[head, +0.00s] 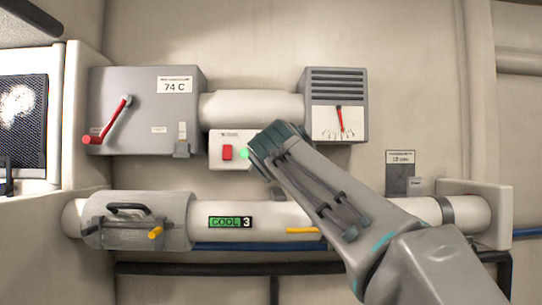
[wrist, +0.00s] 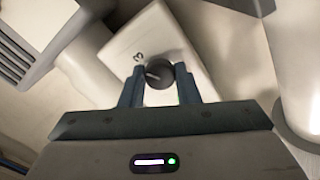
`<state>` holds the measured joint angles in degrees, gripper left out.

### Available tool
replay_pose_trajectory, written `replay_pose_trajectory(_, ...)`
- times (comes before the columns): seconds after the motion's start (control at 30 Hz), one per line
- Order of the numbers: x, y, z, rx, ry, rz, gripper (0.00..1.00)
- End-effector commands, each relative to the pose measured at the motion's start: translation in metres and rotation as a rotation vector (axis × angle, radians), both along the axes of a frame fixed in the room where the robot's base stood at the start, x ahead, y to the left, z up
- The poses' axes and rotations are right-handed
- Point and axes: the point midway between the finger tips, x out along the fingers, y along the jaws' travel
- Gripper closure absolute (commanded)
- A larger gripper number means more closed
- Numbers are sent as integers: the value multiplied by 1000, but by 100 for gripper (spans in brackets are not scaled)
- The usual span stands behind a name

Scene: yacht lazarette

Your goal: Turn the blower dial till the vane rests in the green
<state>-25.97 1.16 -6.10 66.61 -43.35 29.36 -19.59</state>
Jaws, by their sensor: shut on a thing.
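The black blower dial (wrist: 158,72) sits on the face of a white control box (wrist: 172,32) in the wrist view. My gripper (wrist: 160,82) is shut on the dial, one finger on each side; a pale pointer line shows on the dial. In the head view my gripper (head: 268,150) covers the dial and the right part of the control box (head: 216,156). The red vane (head: 339,119) hangs almost straight down over a white scale (head: 322,126) on the vented grey housing (head: 337,86). I cannot make out a green band at this size.
The box carries a red switch (head: 227,152) and a green light (head: 245,154). Left is a grey box (head: 140,85) reading 74 C with a red lever (head: 107,120). Below runs a white pipe (head: 285,217) with a COOL 3 display (head: 231,222) and a yellow-handled valve.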

Motion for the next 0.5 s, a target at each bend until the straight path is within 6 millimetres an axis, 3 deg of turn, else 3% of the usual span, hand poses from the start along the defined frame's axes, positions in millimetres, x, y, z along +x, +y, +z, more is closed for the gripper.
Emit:
replay_pose_trajectory(0.3, 1, 0, -2, 1, 4, -1, 94)
replay_pose_trajectory(0.33, 1, 0, -2, 1, 4, -1, 66)
replay_pose_trajectory(0.37, 1, 0, -2, 1, 4, 0, 57)
replay_pose_trajectory(0.4, 1, 0, -1, 1, 3, -1, 50)
replay_pose_trajectory(0.5, 0, 0, -1, 1, 3, -1, 50)
